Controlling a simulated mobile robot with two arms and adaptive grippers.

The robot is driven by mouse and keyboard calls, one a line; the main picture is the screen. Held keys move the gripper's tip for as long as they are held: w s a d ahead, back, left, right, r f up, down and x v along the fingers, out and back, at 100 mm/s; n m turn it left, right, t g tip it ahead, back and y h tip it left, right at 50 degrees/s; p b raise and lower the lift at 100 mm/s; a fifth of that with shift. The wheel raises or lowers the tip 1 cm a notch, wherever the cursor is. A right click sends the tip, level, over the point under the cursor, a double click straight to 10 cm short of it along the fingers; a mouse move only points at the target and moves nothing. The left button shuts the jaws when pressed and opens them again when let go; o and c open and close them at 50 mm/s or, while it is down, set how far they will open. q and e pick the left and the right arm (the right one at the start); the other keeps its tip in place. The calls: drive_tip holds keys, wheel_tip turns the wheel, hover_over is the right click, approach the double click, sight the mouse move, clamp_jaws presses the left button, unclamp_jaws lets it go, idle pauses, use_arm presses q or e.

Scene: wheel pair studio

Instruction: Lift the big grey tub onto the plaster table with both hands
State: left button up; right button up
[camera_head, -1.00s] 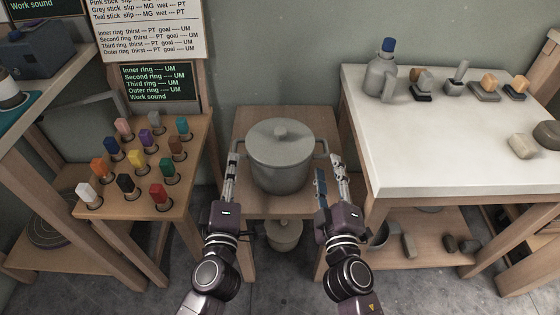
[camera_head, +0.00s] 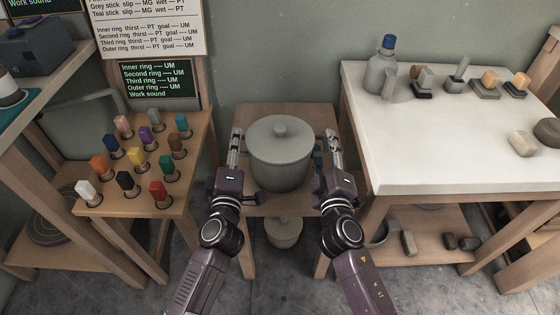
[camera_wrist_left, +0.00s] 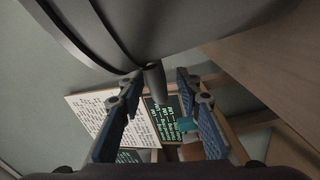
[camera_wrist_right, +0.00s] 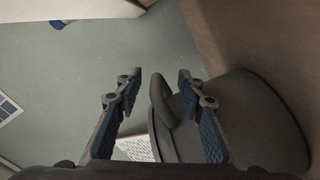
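The big grey tub (camera_head: 279,165), lidded with a knob on top, stands upright on a low wooden stand between my grippers. My left gripper (camera_head: 235,140) is at its left side. In the left wrist view the fingers (camera_wrist_left: 155,92) are apart, with the tub's handle (camera_wrist_left: 154,82) between their tips. My right gripper (camera_head: 328,135) is at its right side. In the right wrist view the fingers (camera_wrist_right: 155,88) are apart, with the other handle (camera_wrist_right: 162,98) between or just beyond them. Contact cannot be seen. The white-topped plaster table (camera_head: 440,150) stands to the right.
A grey jug with a blue cap (camera_head: 381,72) and several small blocks stand along the plaster table's back; its front left is clear. A rack of coloured sticks (camera_head: 187,192) is at the left. A small pot (camera_head: 284,232) sits below the stand.

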use_arm(q)
clamp_jaws()
use_arm(e)
clamp_jaws()
use_arm(q)
drive_tip(key=shift+r, duration=0.15)
use_arm(e)
drive_tip(key=shift+r, duration=0.25)
